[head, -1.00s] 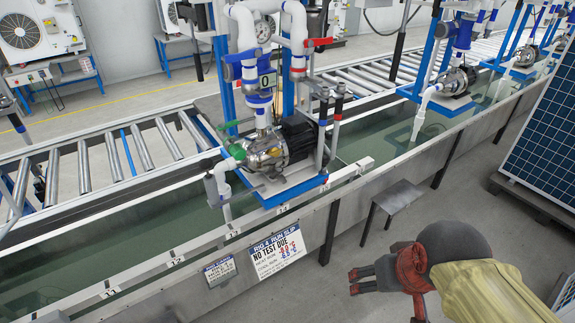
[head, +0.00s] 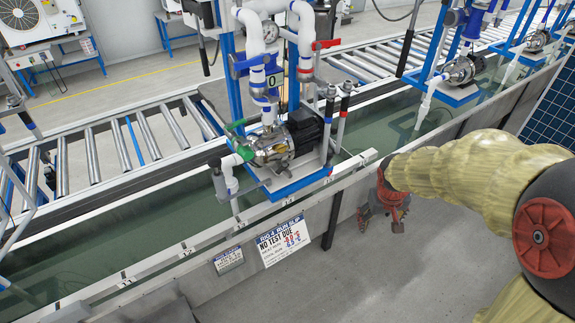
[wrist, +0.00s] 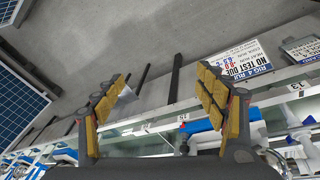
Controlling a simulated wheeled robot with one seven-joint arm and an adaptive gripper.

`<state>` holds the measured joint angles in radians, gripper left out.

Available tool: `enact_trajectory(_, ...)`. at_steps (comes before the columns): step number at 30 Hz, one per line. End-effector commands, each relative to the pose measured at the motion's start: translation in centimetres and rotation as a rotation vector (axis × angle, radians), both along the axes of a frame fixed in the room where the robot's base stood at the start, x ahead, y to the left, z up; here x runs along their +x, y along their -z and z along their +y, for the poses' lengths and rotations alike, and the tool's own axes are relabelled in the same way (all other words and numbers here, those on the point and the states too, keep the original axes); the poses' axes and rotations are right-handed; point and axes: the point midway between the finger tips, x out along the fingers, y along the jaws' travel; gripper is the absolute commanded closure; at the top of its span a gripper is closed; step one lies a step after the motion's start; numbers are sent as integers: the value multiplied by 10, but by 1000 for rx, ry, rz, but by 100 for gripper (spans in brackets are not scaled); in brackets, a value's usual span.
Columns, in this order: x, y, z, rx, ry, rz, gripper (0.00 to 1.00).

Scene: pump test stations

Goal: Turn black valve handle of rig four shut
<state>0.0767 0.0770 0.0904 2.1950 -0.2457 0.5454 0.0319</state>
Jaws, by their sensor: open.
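The rig four pump unit (head: 285,145) stands on a blue-edged platform over the water trough, with red (head: 326,44), blue (head: 238,66) and green (head: 235,126) handles on its pipes. A dark piece that looks like the black valve handle (head: 216,162) sits at the top of the white outlet pipe at the unit's left; its exact turn is too small to tell. My gripper (head: 383,208) hangs in front of the trough wall, right of and below the pump, touching nothing. In the wrist view my gripper (wrist: 163,100) is open and empty, its yellow-padded fingers wide apart.
The rig 4 slip (head: 283,240) reading "NO TEST DUE" and a smaller plate (head: 228,259) hang on the trough's front. The trough rim (head: 190,246) runs between my gripper and the pump. More rigs (head: 460,72) stand at the right. The floor in front is clear.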

Motion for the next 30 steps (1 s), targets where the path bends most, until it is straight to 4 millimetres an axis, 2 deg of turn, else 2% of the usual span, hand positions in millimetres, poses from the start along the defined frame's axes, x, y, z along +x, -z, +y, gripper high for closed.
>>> enact_trajectory(9, 110, 73, -17, -30, -133, -82, 28)
enact_trajectory(13, 156, 109, -13, -18, -211, -154, 28)
enact_trajectory(17, 200, 145, 0, 16, -301, -248, 28)
enact_trajectory(20, 231, 171, 17, 62, -381, -339, 28)
enact_trajectory(23, 259, 193, 43, 132, -468, -448, 28)
enact_trajectory(25, 274, 204, 68, 202, -536, -539, 28)
enact_trajectory(28, 288, 207, 107, 323, -634, -679, 28)
enact_trajectory(30, 292, 200, 134, 418, -699, -777, 28)
